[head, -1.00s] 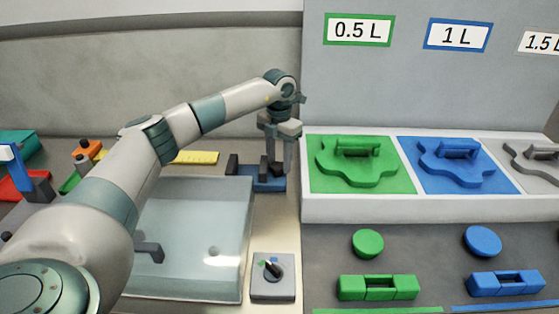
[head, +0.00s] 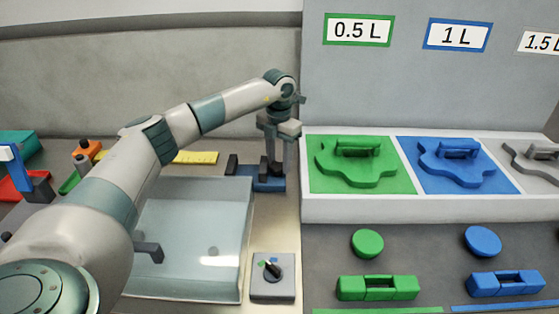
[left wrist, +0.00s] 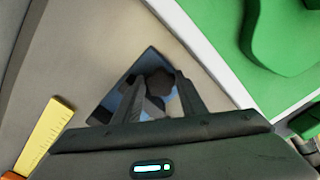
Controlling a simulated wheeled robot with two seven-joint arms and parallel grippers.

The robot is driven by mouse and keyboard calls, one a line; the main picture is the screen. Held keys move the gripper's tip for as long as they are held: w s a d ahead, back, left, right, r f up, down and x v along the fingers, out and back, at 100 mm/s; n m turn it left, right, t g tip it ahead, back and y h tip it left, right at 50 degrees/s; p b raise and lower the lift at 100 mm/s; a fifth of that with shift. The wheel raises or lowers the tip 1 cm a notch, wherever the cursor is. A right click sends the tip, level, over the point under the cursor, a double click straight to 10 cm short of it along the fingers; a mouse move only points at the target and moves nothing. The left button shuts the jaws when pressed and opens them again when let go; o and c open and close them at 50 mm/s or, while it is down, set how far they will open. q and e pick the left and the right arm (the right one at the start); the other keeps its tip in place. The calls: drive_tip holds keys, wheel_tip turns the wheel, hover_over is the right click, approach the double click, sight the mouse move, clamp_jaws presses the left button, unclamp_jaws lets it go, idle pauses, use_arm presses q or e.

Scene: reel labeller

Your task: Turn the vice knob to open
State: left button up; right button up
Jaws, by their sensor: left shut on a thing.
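The vice has a blue base (head: 268,186) and dark jaws (head: 232,165), and stands on the bench left of the green panel. My left gripper (head: 279,166) points straight down over the right part of the vice. In the left wrist view, the gripper (left wrist: 160,82) is shut on the dark vice knob (left wrist: 158,84), with a finger on either side. The blue base (left wrist: 103,108) shows beneath it. The fingers partly hide the knob, and its turn angle cannot be told. My right gripper is not in view.
A small grey switch box (head: 272,288) sits in front. A yellow ruler (head: 197,157) lies behind my arm. Green (head: 355,165) and blue (head: 455,165) panels are close on the right.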

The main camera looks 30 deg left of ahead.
sight(278, 165)
use_arm(q)
drive_tip(key=shift+s+f, duration=0.25)
drive_tip(key=o, duration=1.1)
drive_tip(key=shift+c, duration=0.2)
drive_tip(key=shift+s+a+r, duration=0.1)
drive_tip(key=shift+s+r, duration=0.05)
drive_tip(key=shift+s, duration=0.05)
drive_tip(key=shift+w, duration=0.1)
drive_tip(key=shift+w+r, duration=0.1)
drive_tip(key=shift+r, duration=0.05)
drive_tip(key=shift+w+r, duration=0.1)
drive_tip(key=shift+r, duration=0.45)
wheel_tip(278, 165, up, 6)
drive_tip(key=shift+f+b, duration=0.25)
drive_tip(key=shift+b, duration=0.55)
wheel_tip(278, 165, up, 11)
drive_tip(key=b, duration=0.1)
drive_tip(key=shift+f, duration=0.15)
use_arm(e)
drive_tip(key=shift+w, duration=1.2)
